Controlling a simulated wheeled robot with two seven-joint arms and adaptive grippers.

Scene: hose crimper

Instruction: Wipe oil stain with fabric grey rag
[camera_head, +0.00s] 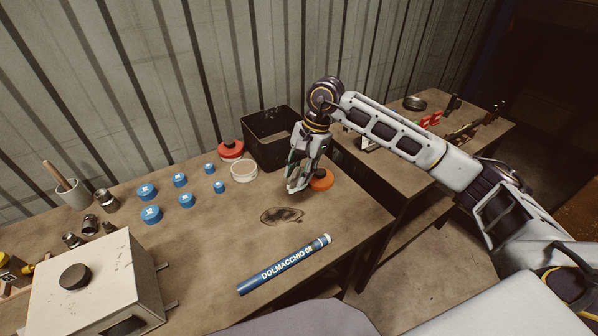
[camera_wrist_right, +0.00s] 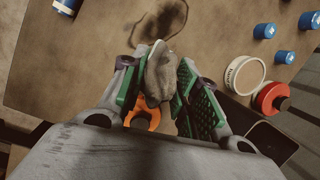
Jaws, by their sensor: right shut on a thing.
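The dark oil stain (camera_head: 282,216) lies on the brown workbench (camera_head: 350,222), near its right edge. It also shows at the top of the right wrist view (camera_wrist_right: 170,14). My right gripper (camera_head: 298,184) is above the bench, just behind the stain in the head view. In the wrist view its green-padded fingers (camera_wrist_right: 160,88) are shut on the crumpled grey rag (camera_wrist_right: 159,76). The rag's tip reaches toward the stain there; whether it touches the bench I cannot tell. In the head view the rag is hard to make out between the fingers. My left gripper is not in view.
An orange object (camera_head: 322,180) is right beside my right gripper. A black bin (camera_head: 268,150), a red-lidded container (camera_head: 230,149) and a white round tub (camera_head: 243,171) stand behind. Several blue caps (camera_head: 151,214) are left. A blue tube (camera_head: 284,265) lies in front.

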